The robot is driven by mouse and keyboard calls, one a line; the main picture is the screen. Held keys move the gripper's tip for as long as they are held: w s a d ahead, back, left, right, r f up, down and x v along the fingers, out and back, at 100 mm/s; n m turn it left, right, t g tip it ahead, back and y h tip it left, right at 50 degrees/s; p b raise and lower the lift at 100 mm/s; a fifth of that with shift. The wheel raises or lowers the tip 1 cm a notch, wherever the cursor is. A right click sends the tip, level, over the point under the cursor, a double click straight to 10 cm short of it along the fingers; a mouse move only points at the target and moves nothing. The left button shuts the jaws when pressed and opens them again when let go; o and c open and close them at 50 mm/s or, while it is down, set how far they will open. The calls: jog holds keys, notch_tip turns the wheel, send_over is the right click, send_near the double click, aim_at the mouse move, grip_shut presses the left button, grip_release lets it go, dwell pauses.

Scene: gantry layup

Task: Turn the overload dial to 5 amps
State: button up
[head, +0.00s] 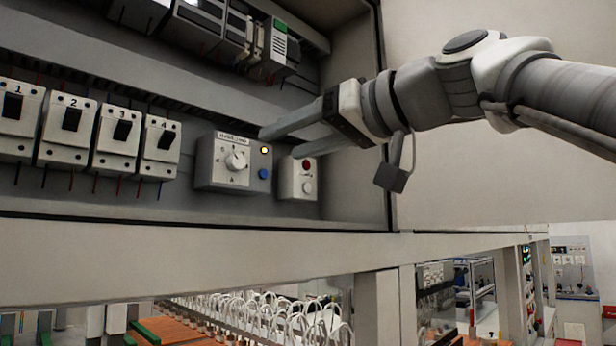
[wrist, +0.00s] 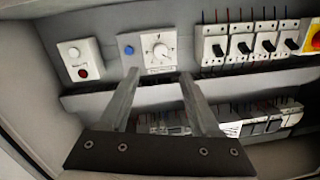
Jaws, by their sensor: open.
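The overload dial (head: 236,160) is a round white knob on the white face of a grey relay box (head: 204,165) in the cabinet. A lit yellow lamp (head: 264,150) and a blue button (head: 263,173) sit to its right. In the wrist view, turned over, the dial (wrist: 161,50) shows beyond the fingertips, with the blue button (wrist: 129,50) to its left. The scale marks are too small to read. My gripper (head: 277,143) is open and empty, in front of the panel near the box's right side. It also shows in the wrist view (wrist: 160,76).
A small box with a red button (head: 306,166) and a white one stands right of the relay box. Several numbered breakers (head: 66,130) line up on the left. A rail (head: 170,80) runs above the dial; the cabinet's side wall (head: 377,100) is to the right.

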jog(key=v, duration=0.7)
jog(key=shift+d, duration=0.15)
jog(key=shift+s, duration=0.1)
jog(key=w+d+f+m+g+h, duration=0.1)
jog(key=d+f+m+h, duration=0.25)
jog(key=f, duration=0.95)
jog(key=d+f+m+h, duration=0.2)
jog(key=f+m+h, duration=0.15)
jog(key=f, duration=0.95)
jog(key=s+d+f+g+h, duration=0.2)
jog(key=s+f, duration=0.3)
jog(key=f, duration=0.8)
jog(key=s+d+f+m+g+h, duration=0.1)
jog(key=s+d+f+h, duration=0.3)
jog(key=f, duration=1)
jog(key=shift+s+d+g+h, duration=0.4)
jog(key=shift+s+d, duration=0.25)
jog(key=shift+d, duration=0.15)
